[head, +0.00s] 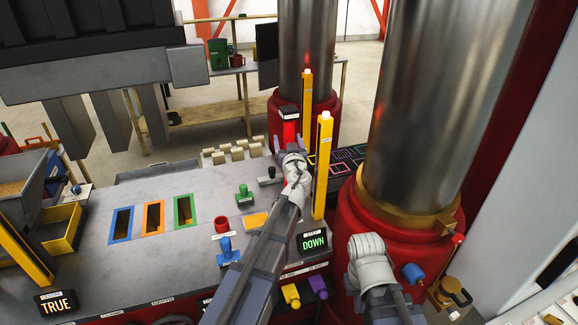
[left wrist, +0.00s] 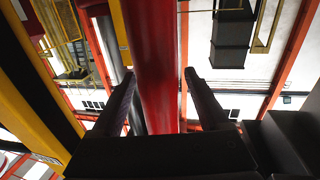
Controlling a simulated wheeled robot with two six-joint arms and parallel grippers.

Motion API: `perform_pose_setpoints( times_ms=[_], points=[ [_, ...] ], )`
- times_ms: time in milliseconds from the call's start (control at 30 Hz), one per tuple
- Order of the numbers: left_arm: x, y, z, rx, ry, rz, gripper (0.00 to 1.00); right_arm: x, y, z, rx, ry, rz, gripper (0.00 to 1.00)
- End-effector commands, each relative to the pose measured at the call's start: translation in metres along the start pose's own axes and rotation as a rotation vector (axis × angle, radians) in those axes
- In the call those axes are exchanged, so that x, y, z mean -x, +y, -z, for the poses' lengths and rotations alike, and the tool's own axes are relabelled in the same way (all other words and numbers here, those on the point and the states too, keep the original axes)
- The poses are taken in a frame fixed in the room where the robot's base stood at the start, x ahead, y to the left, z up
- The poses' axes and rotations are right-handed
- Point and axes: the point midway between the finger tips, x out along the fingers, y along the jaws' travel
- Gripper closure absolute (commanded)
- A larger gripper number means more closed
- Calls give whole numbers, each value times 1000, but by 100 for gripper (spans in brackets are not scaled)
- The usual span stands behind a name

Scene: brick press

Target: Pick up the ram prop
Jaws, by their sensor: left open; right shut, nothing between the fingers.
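The likely ram prop is a red upright bar (head: 289,128) with a dark top, standing beside the yellow posts at the back right of the console. In the left wrist view a red bar (left wrist: 158,60) runs between and beyond my left fingers. My left gripper (left wrist: 159,76) is open, one finger on each side of that bar; I cannot tell whether they touch it. In the head view my left arm reaches to the foot of the red bar, its fingers hard to make out. My right gripper is at the lower right, shut and empty, its fingers largely hidden.
Yellow posts (head: 324,165) stand close to the right of my left wrist. Large steel columns (head: 430,100) rise at the right. The console (head: 90,245) carries blue, orange and green slots and several knobs. A sign reads DOWN (head: 314,242). Pale bricks (head: 236,152) lie behind.

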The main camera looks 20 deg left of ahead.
Motion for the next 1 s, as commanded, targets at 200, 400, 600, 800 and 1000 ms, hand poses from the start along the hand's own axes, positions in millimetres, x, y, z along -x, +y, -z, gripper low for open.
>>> perform_pose_setpoints(
  times_ms=[200,400,600,800,1000],
  points=[
    [-4,0,0,0,0,-1,22,0,0,0,0,0,0,100],
    [-4,0,0,0,0,-1,41,0,0,0,0,0,0,100],
    [-4,0,0,0,0,-1,64,0,0,0,0,0,0,100],
    [-4,0,0,0,0,-1,86,0,0,0,0,0,0,100],
    [-4,0,0,0,0,-1,100,0,0,0,0,0,0,100]
  ],
)
